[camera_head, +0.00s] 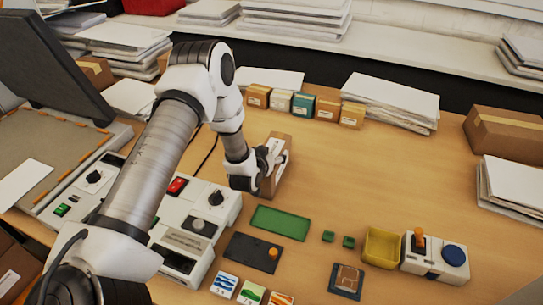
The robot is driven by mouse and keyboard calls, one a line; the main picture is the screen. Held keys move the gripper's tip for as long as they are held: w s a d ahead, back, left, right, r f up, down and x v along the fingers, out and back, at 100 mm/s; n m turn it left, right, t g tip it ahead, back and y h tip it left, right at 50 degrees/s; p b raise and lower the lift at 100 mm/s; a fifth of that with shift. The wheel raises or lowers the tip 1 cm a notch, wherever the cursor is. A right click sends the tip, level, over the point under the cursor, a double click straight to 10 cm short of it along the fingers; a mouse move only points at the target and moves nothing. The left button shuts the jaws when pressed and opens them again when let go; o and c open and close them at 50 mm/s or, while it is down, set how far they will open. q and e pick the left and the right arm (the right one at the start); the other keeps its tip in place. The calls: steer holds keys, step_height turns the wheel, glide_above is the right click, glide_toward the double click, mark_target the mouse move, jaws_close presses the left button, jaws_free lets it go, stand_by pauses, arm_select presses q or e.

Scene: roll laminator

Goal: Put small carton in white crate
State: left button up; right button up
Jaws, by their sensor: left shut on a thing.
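My left gripper (268,162) is near the middle of the table, shut on a brown small carton (270,187). The gripper's fingers cover much of the carton's near side. The carton looks upright, at or just above the table; I cannot tell whether it touches. My right gripper is not in view.
Several small boxes (303,105) stand in a row behind the carton. A green tray (281,222), a dark plate (252,252), a yellow bin (381,247) and a control box (436,258) lie in front. The laminator (199,203) is left. Table right of the carton is clear.

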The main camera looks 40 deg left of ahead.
arm_select(q)
steer(key=shift+r, duration=0.15)
steer(key=shift+s, duration=0.1)
steer(key=o, duration=1.8)
steer(key=shift+f, duration=0.25)
